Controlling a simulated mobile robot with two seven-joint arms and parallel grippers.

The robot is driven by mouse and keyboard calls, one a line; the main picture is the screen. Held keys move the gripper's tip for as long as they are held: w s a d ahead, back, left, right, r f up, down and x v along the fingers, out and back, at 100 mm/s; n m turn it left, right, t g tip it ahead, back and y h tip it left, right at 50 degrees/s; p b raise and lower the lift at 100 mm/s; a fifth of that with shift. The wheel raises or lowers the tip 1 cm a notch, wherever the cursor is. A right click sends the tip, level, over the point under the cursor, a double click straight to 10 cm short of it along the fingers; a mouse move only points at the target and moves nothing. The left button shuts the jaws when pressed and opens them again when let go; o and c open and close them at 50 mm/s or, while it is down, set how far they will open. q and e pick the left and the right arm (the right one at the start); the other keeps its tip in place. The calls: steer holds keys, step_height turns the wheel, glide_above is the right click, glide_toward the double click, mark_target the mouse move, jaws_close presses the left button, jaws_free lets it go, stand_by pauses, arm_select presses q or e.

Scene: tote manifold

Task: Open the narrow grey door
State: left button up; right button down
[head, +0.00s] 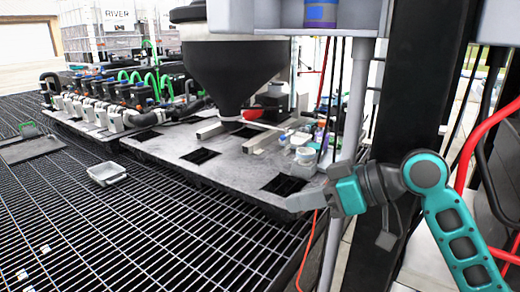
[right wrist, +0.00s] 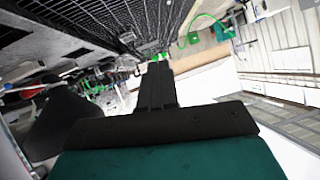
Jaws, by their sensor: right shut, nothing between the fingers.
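I cannot make out a narrow grey door in either view. My right gripper (head: 330,196) reaches in from the right of the head view, in front of the grey pole and near the front right corner of the grey platform (head: 185,150). Its fingers also show in the right wrist view (right wrist: 157,72), pressed together with nothing between them. They touch nothing that I can tell. My left gripper is in neither view.
A dark post (head: 418,90) and a thin grey pole (head: 350,105) stand close to my right arm. A black hopper (head: 235,65) is over the platform. A small grey tray (head: 107,173) lies on the dark grating (head: 130,235). Red tubing (head: 470,150) is at right.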

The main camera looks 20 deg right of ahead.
step_height(320, 180, up, 18)
steer(key=s+d+n+y, duration=0.2)
steer(key=d+n+y, duration=0.1)
steer(key=y, duration=0.1)
steer(key=n+g+y, duration=0.1)
steer(key=n+y, duration=0.2)
glide_toward(232, 21)
steer(key=p+x, duration=0.1)
steer(key=x, duration=0.4)
steer(key=shift+w+a, duration=0.1)
steer(key=shift+a, duration=0.15)
steer(key=shift+w+a, duration=0.25)
steer(key=shift+a, duration=0.35)
steer(key=shift+p, duration=0.3)
